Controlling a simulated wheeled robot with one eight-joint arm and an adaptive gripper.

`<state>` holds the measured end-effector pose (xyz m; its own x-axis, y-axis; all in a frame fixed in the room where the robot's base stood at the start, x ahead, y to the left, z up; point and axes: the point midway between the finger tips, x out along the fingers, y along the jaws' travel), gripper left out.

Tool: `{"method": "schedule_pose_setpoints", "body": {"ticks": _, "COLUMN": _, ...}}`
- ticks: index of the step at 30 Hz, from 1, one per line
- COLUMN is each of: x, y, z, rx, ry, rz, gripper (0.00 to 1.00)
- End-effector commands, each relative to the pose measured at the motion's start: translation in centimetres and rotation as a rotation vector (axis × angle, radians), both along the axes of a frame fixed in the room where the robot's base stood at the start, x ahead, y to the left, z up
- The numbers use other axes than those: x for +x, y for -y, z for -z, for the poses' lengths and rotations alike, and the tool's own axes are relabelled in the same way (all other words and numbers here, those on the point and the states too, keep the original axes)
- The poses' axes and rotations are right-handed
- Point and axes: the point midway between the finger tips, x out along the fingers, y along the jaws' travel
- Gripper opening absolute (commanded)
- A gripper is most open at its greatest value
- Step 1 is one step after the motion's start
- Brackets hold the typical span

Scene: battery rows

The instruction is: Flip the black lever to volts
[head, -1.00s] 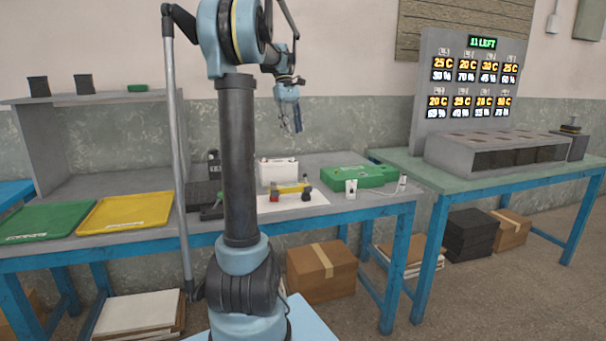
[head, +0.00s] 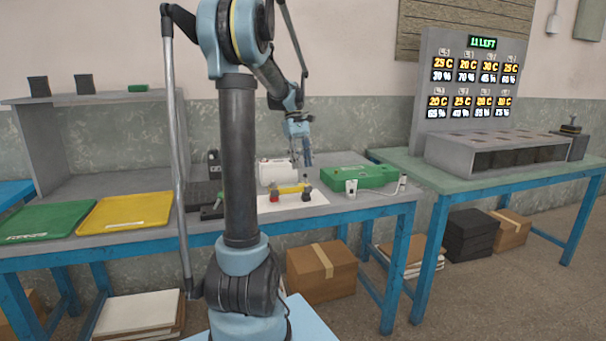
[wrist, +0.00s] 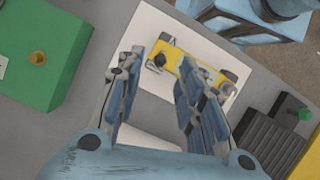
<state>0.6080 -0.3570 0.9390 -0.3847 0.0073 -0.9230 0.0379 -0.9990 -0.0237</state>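A yellow device (head: 291,188) with dark and red ends lies on a white sheet (head: 305,203) on the workbench. In the wrist view the yellow device (wrist: 195,78) lies beyond my fingers, partly hidden by the right one. A small black knob (wrist: 160,60) stands on it near one end; it may be the black lever, but its setting and any volts mark are too small to read. My gripper (head: 303,158) hangs above the device, apart from it. In the wrist view my gripper (wrist: 158,90) is open, with nothing between its fingers.
A green box (head: 359,177) stands right of the device, and a white case (head: 277,172) stands behind it. A dark block with a green knob (wrist: 280,135) is at the other side in the wrist view. Yellow (head: 125,213) and green (head: 50,222) trays lie on the left.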

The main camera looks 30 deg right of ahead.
Motion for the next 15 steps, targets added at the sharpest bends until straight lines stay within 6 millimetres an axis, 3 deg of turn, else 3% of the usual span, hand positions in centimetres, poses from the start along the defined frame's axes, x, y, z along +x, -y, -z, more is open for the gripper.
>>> {"method": "schedule_pose_setpoints", "body": {"ticks": 6, "x": -1.2, "y": 0.0, "z": 2.7, "rx": -0.001, "ry": 0.000, "rz": 0.002, "gripper": 0.34}}
{"method": "schedule_pose_setpoints", "body": {"ticks": 15, "x": -1.7, "y": 0.0, "z": 3.9, "rx": 0.000, "ry": 0.000, "rz": 0.001, "gripper": 0.34}}
